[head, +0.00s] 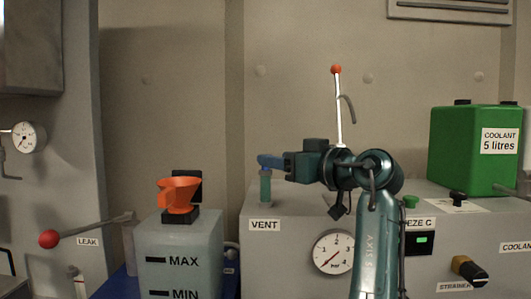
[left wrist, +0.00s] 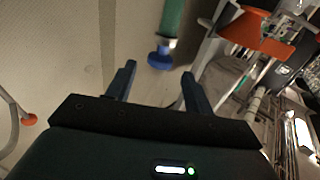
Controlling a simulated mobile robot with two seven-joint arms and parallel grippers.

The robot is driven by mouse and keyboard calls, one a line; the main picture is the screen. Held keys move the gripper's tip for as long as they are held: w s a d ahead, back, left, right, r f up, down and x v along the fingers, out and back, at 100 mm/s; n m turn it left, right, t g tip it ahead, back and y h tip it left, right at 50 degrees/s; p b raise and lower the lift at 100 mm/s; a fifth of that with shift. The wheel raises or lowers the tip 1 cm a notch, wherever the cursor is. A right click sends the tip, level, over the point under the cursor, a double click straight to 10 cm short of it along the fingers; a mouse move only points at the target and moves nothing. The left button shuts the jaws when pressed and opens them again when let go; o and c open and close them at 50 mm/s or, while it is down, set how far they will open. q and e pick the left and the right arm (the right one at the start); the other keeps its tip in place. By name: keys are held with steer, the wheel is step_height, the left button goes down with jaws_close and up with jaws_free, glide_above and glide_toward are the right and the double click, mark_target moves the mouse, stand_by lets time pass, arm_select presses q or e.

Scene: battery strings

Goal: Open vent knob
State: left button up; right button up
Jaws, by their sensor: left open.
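The vent knob is a blue cap (left wrist: 159,58) on the end of a green stem (head: 265,188), which stands upright above the VENT label (head: 264,225) on the grey cabinet. My left gripper (head: 272,161) reaches in sideways at the top of this stem. In the left wrist view its two fingers are apart, and the knob appears in line with the gap, around or just beyond the fingertips. I cannot tell whether either finger touches it. In the head view the fingers and knob overlap, so the knob is hard to make out. My right gripper is not in view.
A pressure gauge (head: 333,252) is on the cabinet front. A translucent tank (head: 182,252) with an orange funnel (head: 178,194) stands to the left. A red-ended LEAK lever (head: 48,239) sticks out farther left. A green coolant can (head: 463,150) stands at the right.

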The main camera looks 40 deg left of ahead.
arm_select(q)
steer(key=a, duration=0.5)
steer(key=shift+w+p, duration=0.25)
steer(key=shift+p, duration=0.1)
steer(key=c, duration=1)
steer(key=shift+o, duration=0.2)
